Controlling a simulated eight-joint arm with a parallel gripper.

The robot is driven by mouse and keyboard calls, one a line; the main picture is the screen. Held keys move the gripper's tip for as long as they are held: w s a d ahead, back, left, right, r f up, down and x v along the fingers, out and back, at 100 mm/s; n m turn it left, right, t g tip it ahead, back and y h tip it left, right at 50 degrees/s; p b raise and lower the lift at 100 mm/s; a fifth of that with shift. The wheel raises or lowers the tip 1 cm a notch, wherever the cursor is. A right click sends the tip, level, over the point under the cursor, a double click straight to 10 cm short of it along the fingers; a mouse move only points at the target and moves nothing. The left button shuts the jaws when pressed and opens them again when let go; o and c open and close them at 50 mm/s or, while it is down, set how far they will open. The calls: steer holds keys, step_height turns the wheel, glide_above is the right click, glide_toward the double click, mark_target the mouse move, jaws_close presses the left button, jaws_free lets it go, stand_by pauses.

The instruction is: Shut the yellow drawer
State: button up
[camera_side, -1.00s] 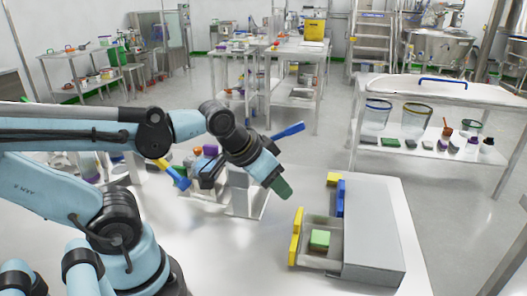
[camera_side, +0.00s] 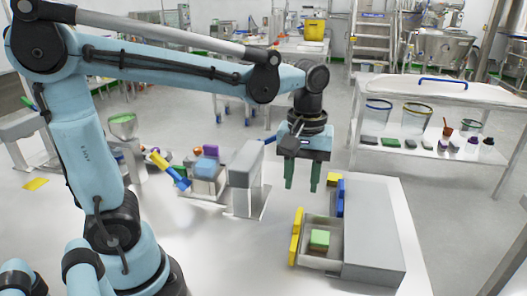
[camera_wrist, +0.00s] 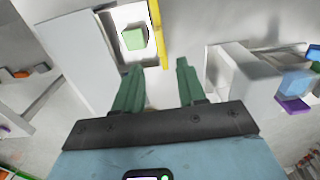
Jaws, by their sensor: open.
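The yellow drawer (camera_side: 296,236) stands pulled out from the left side of a grey cabinet (camera_side: 375,235). A green block (camera_side: 319,239) sits inside it. In the wrist view, the drawer's yellow front (camera_wrist: 157,35) and the green block (camera_wrist: 134,38) show beyond my fingers. My gripper (camera_side: 301,186) hangs pointing down above and behind the drawer, with its two green fingers apart and nothing between them. It also shows in the wrist view (camera_wrist: 157,80). It does not touch the drawer.
A blue-fronted drawer (camera_side: 340,197) is beside the yellow one, with a small yellow block (camera_side: 333,179) near it. A grey stand (camera_side: 245,175) is to the left, with blue and purple blocks near it. The table left of the drawer is clear.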

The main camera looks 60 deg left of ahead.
mark_target(298, 217)
step_height(298, 217, down, 10)
steer(key=shift+f, duration=0.1)
stand_by(0.4)
jaws_close()
stand_by(0.4)
